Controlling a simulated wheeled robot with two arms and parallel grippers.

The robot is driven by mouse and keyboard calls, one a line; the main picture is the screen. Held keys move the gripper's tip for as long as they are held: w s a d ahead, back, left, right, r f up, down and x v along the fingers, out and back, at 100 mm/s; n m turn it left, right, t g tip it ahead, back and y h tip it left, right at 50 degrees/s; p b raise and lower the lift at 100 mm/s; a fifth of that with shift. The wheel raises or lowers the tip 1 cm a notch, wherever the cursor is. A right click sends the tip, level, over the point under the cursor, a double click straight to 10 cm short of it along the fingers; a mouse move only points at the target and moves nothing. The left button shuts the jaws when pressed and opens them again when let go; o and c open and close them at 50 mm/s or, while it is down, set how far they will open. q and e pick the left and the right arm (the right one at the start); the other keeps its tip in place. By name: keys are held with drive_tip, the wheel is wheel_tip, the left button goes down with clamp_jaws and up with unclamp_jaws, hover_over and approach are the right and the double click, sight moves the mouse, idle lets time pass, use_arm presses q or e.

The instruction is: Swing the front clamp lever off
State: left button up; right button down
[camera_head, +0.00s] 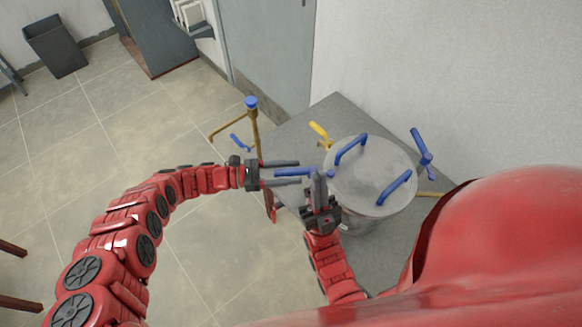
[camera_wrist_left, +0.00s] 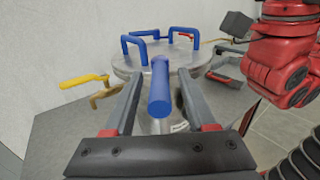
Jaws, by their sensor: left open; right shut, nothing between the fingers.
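A steel vessel (camera_head: 352,205) with a round lid (camera_head: 372,172) stands on a grey tabletop. A blue clamp lever (camera_head: 288,172) sticks out from the lid's left side in the head view. My left gripper (camera_head: 298,172) is open, with one finger on each side of this lever. In the left wrist view, the lever (camera_wrist_left: 160,92) points toward the camera between the open fingers (camera_wrist_left: 158,84); no clear contact shows. My right gripper (camera_head: 317,175) is shut and empty, beside the lid's near-left edge and close to the lever's inner end. Another blue clamp lever (camera_head: 421,145) stands up at the lid's right.
A yellow valve handle (camera_head: 320,133) is behind the vessel. A pipe with a blue knob (camera_head: 251,103) stands left of the table.

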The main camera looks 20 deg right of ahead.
use_arm(q)
drive_tip(key=shift+d, duration=0.15)
drive_tip(key=shift+c, duration=0.3)
clamp_jaws()
idle(1.1)
